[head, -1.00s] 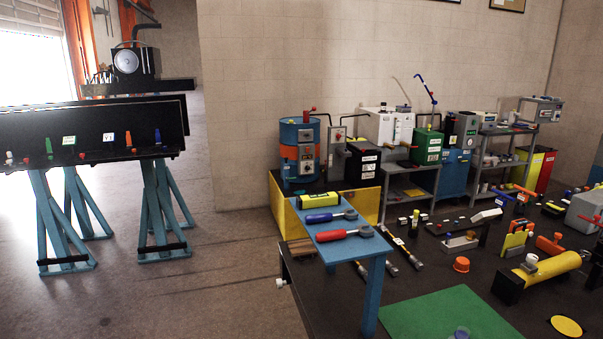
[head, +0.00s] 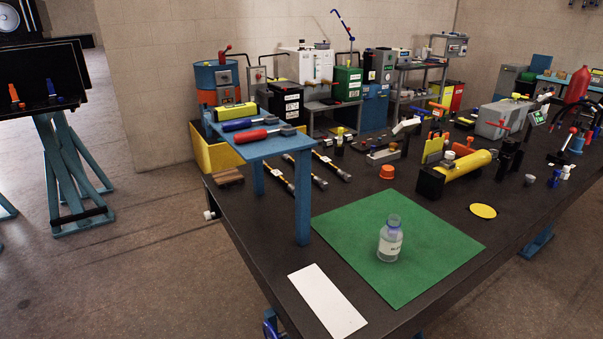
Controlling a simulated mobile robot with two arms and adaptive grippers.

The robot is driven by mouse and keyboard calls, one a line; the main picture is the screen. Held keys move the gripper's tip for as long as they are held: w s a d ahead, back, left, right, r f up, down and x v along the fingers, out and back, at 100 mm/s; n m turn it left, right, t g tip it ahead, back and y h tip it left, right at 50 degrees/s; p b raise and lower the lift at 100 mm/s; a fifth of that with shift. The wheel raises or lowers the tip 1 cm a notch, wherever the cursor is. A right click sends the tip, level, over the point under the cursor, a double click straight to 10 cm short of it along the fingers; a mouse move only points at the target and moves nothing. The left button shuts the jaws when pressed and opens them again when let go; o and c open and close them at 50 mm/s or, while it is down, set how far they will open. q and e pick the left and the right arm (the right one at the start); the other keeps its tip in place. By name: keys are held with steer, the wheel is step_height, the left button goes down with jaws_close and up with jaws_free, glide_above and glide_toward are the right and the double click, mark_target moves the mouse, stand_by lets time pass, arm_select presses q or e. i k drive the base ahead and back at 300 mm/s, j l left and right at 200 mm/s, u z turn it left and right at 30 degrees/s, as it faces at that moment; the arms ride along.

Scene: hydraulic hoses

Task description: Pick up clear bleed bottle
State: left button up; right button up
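The clear bleed bottle (head: 390,240) stands upright on the green mat (head: 345,222) near the front of the dark workbench. It is see-through, with a white label on its body and a narrower neck. Nothing touches it apart from the mat. Neither of my grippers shows in the head view.
A white card (head: 327,303) lies left of the mat at the bench's front edge. A small blue stand (head: 270,148) with red and blue wrenches rises behind it. A yellow cylinder (head: 465,168), an orange cap (head: 387,172) and a yellow disc (head: 483,211) lie beyond the mat.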

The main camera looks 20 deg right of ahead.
mark_target(391, 236)
steer(key=i+j+z, duration=0.1)
steer(key=z, duration=0.75)
